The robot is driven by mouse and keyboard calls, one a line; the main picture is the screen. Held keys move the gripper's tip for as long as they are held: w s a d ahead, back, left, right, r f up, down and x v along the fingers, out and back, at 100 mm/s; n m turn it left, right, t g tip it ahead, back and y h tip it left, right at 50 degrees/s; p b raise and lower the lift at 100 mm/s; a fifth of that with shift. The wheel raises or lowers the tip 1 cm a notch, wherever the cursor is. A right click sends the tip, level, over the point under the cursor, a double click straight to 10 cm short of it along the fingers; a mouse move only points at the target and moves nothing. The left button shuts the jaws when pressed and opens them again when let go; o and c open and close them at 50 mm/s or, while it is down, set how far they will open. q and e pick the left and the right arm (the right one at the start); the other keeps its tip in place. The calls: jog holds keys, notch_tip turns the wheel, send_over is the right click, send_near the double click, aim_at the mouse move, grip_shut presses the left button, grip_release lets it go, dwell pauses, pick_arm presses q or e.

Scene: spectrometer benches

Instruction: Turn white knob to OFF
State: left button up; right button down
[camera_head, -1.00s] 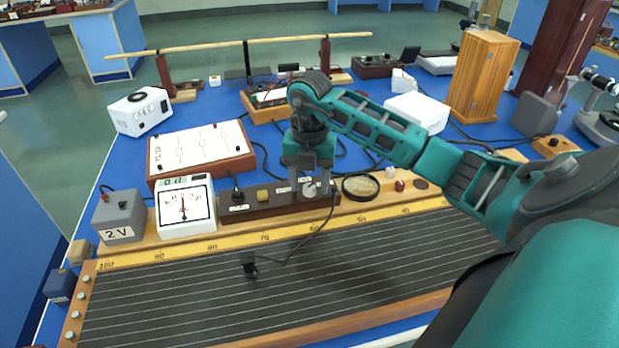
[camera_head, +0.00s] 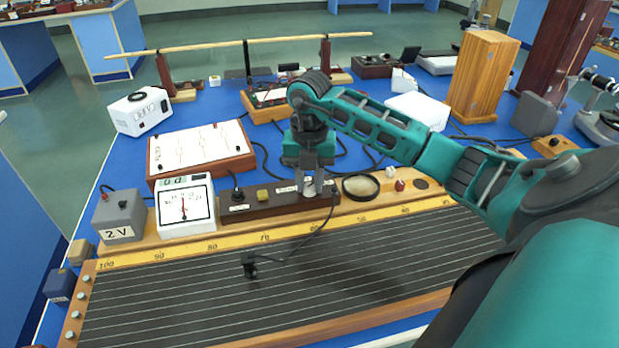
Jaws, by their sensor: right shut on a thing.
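The white knob (camera_head: 309,191) sits on a long dark brown block (camera_head: 262,204) with small white labels, on the wooden bench strip. My right gripper (camera_head: 311,188) points straight down over it, its two fingers on either side of the knob and shut on it. The fingers hide much of the knob, so its pointing direction cannot be read. The label behind the knob is partly covered and too small to read. My left gripper does not show.
A white meter (camera_head: 187,209) and a grey 2 V box (camera_head: 120,217) stand left of the block. A round magnifier (camera_head: 361,187) and a red knob (camera_head: 399,185) lie just right. A black cable (camera_head: 300,250) crosses the wired board (camera_head: 180,290) in front.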

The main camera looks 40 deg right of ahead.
aim_at(309, 186)
jog(key=n, duration=0.5)
jog(key=shift+n+b, duration=0.35)
jog(key=shift+n, duration=0.05)
jog(key=n, duration=0.4)
jog(key=shift+n+b, duration=0.35)
jog(key=shift+n, duration=0.05)
jog(key=c, duration=0.9)
grip_release()
jog(key=shift+o, duration=0.2)
notch_tip(309, 186, up, 13)
jog(key=shift+p, duration=0.35)
